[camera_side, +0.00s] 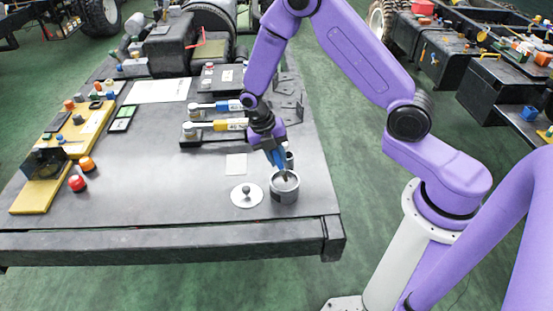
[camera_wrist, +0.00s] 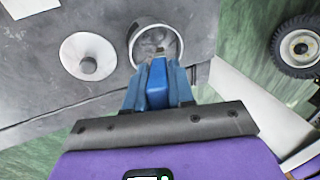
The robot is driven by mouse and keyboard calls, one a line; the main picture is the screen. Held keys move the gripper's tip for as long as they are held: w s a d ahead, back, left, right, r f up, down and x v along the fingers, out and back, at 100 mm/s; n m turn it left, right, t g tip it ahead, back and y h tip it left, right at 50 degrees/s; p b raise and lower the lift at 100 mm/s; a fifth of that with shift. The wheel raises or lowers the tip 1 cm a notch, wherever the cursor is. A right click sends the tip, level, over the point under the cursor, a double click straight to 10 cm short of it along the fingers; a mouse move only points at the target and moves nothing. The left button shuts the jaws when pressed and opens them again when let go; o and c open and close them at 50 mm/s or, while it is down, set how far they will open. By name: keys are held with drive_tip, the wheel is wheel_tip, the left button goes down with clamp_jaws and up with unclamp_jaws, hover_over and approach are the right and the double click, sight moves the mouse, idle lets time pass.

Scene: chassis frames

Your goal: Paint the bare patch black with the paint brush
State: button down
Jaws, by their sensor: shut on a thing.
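My purple arm reaches down so that my gripper (camera_side: 275,157) is over a grey paint pot (camera_side: 284,196) near the table's front edge. The blue fingers are shut on the paint brush, mostly hidden between them; its tip (camera_wrist: 158,52) shows at the pot's mouth in the wrist view. I cannot tell how deep the tip is or whether it carries paint. The pot (camera_wrist: 180,50) stands upright and open. A pale rectangle (camera_side: 236,164), probably the bare patch, lies flat on the dark surface behind and left of the pot; its corner (camera_wrist: 28,6) shows in the wrist view.
A round white lid with a knob (camera_side: 247,196) lies just left of the pot. Yellow- and blue-banded tools (camera_side: 222,125) lie behind the patch. A yellow board (camera_side: 65,150) with several small parts is at left. The surface between board and patch is mostly clear.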

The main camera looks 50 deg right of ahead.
drive_tip(key=shift+r, duration=2.7)
drive_tip(key=m, duration=0.1)
drive_tip(key=r+m+y, duration=0.1)
drive_tip(key=m, duration=0.3)
drive_tip(key=shift+s+d+r, duration=0.1)
drive_tip(key=shift+d+r, duration=0.1)
drive_tip(key=shift+r, duration=0.15)
wheel_tip(320, 180, up, 7)
drive_tip(key=d+m+t+y, duration=0.2)
drive_tip(key=m+t+y, duration=0.25)
drive_tip(key=m, duration=1.75)
drive_tip(key=w+f+h, duration=0.1)
drive_tip(key=w+f, duration=0.5)
drive_tip(key=w, duration=0.4)
drive_tip(key=w+d+f+t+h, duration=0.1)
drive_tip(key=w+f, duration=0.6)
drive_tip(key=w, duration=0.3)
drive_tip(key=shift+w+h, duration=0.1)
drive_tip(key=shift+h, duration=0.15)
